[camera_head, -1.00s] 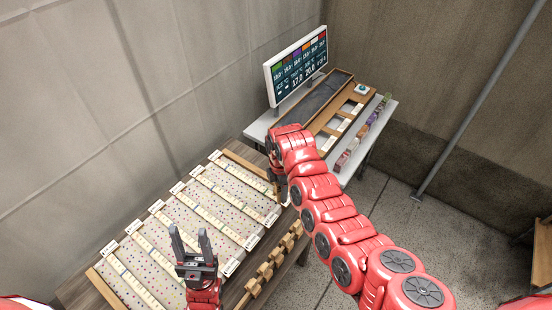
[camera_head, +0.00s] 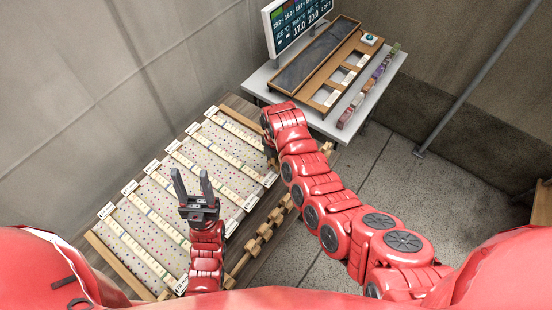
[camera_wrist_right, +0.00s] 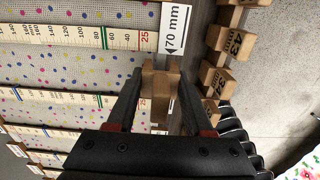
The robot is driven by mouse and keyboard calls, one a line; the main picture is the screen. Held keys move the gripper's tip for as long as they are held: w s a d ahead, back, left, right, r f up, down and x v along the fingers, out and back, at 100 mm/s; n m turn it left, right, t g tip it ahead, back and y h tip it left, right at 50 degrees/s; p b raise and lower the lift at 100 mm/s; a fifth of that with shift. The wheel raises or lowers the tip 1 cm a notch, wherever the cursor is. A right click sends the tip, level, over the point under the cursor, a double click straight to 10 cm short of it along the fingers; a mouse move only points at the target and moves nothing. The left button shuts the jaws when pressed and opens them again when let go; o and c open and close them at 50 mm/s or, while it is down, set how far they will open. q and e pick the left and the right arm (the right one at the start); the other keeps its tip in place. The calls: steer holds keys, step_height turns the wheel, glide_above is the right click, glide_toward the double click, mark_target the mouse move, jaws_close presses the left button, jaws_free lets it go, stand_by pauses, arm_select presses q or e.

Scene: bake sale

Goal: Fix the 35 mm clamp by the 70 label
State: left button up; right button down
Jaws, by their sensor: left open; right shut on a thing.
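The 70 mm label (camera_wrist_right: 174,30) is a white card at the end of a ruler strip (camera_wrist_right: 90,36) in the right wrist view. My right gripper (camera_wrist_right: 158,98) is shut on a wooden clamp (camera_wrist_right: 158,82), just below the label in that picture and over the edge of the dotted board. The clamp's size marking is not readable, and whether it touches the board I cannot tell. In the head view my right gripper (camera_head: 271,158) is mostly hidden by its arm at the board's right edge. My left gripper (camera_head: 194,186) is open and empty above the dotted board (camera_head: 143,226).
Several wooden clamps (camera_head: 265,232), some marked 43 mm and 32 in the wrist view (camera_wrist_right: 218,80), sit on a rail along the board's right side. A grey table (camera_head: 257,84) with a monitor (camera_head: 296,24), a dark tray and colored blocks stands behind.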

steer(key=shift+r, duration=0.1)
steer(key=shift+s+r+p, duration=0.1)
steer(key=shift+r+p, duration=0.05)
steer(key=shift+p, duration=0.2)
steer(key=shift+r+p, duration=0.15)
steer(key=shift+p, duration=1.05)
steer(key=shift+d+f, duration=0.1)
steer(key=shift+f, duration=0.3)
steer(key=shift+r, duration=0.1)
